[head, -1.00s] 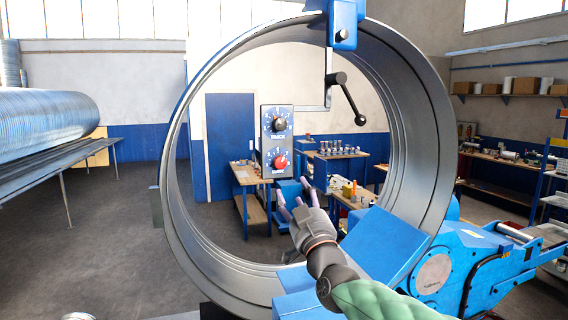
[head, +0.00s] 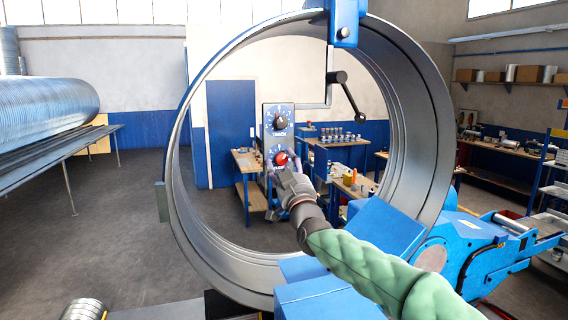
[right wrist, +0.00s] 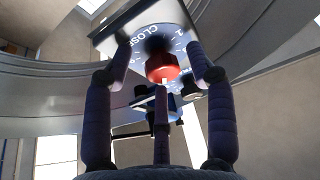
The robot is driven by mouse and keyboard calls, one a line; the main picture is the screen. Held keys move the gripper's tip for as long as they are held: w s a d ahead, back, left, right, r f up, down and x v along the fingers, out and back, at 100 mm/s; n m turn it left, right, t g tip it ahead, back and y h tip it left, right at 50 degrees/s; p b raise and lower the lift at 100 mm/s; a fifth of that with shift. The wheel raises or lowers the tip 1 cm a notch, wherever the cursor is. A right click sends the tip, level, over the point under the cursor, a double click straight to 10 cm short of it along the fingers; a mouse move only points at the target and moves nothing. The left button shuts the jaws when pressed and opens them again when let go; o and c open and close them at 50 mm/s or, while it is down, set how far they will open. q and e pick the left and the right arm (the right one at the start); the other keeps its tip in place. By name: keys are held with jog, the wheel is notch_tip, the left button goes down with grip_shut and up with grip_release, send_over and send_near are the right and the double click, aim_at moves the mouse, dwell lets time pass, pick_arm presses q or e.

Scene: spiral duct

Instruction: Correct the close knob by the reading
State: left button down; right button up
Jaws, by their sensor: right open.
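The close knob is a red dial (head: 281,158) low on the upright control panel (head: 267,142), below a black knob (head: 279,121). In the right wrist view the red knob (right wrist: 162,68) is near the middle, with the word CLOSE and scale marks on the panel face (right wrist: 150,38) around it. My right gripper (head: 282,171) is open in front of the red knob. In the right wrist view its fingers (right wrist: 160,62) are spread around the knob, with a visible gap on both sides. The knob's pointer setting cannot be read. My left gripper is not in view.
A large metal duct ring (head: 178,190) encircles the panel and my right arm. A black-knobbed crank lever (head: 346,93) hangs right of the panel. Blue machine blocks (head: 385,232) stand below right. Workbenches (head: 248,162) are behind.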

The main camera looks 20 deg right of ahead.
jog(key=shift+s+r, duration=0.1)
jog(key=shift+s, duration=0.05)
jog(key=c, duration=1.1)
jog(key=n+y+b, duration=0.1)
jog(key=b, duration=0.1)
jog(key=n+y+b, duration=0.1)
jog(key=n+b, duration=0.1)
jog(key=shift+d+f+n, duration=0.1)
jog(key=shift+f+n, duration=0.2)
jog(key=shift+r+n+y+b, duration=0.1)
jog(key=shift+n+y+b, duration=0.25)
jog(key=shift+n, duration=0.45)
jog(key=shift+n+g, duration=0.3)
jog(key=shift+n, duration=0.1)
jog(key=shift+r+n+y+p, duration=0.1)
jog(key=shift+n+y+p, duration=0.25)
jog(key=shift+n+y, duration=0.5)
grip_shut()
jog(key=shift+g, duration=0.3)
